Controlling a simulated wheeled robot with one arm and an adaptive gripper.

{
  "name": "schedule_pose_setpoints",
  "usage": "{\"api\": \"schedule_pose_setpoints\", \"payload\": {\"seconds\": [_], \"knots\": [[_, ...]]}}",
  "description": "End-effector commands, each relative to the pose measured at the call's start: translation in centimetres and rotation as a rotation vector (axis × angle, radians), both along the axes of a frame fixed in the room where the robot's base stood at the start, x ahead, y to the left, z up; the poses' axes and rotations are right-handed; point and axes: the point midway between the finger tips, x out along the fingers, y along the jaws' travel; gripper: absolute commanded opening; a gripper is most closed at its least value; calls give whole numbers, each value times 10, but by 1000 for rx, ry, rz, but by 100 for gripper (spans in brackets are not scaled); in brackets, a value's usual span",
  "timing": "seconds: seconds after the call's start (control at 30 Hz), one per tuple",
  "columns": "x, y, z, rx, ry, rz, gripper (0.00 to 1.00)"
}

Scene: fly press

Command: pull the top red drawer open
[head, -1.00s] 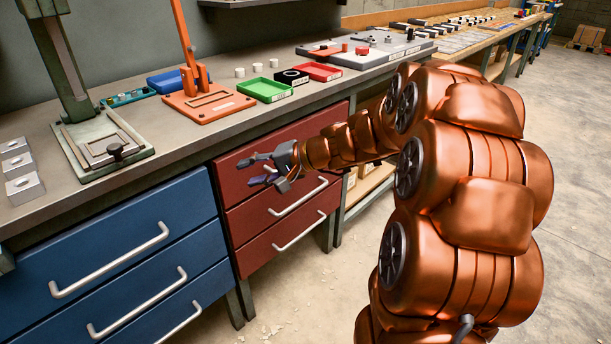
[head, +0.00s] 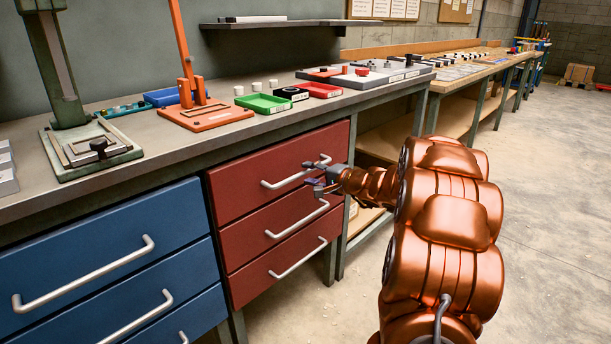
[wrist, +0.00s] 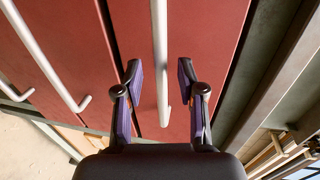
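The top red drawer (head: 235,184) is closed, flush with the two red drawers below it. Its silver bar handle (head: 285,180) runs across the front. My gripper (head: 313,178) is at the right end of this handle, fingers pointing at the drawer front. In the wrist view my gripper (wrist: 160,80) is open, with one finger on each side of the handle (wrist: 160,50). Clear gaps show between the handle and both fingers. The handle's end lies between the fingers in the picture. I cannot tell exactly how deep the fingers reach past it.
The middle red drawer's handle (head: 297,219) is just below my gripper. Blue drawers (head: 110,255) stand to the left. The worktop (head: 180,140) above holds a green tray (head: 264,103), a red tray (head: 318,90) and an orange press (head: 205,112). Open floor (head: 540,200) lies to the right.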

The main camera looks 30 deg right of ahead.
Motion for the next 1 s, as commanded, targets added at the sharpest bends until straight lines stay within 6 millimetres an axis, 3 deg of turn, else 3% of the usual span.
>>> {"api": "schedule_pose_setpoints", "payload": {"seconds": [0.2, 0.57, 0.93, 1.0], "knots": [[20, 4, -3, -4, -2, 1, 39], [24, 6, -4, -3, -1, 2, 39], [24, 6, -4, -2, 0, 1, 1], [24, 6, -4, -2, 0, 1, 0]]}}
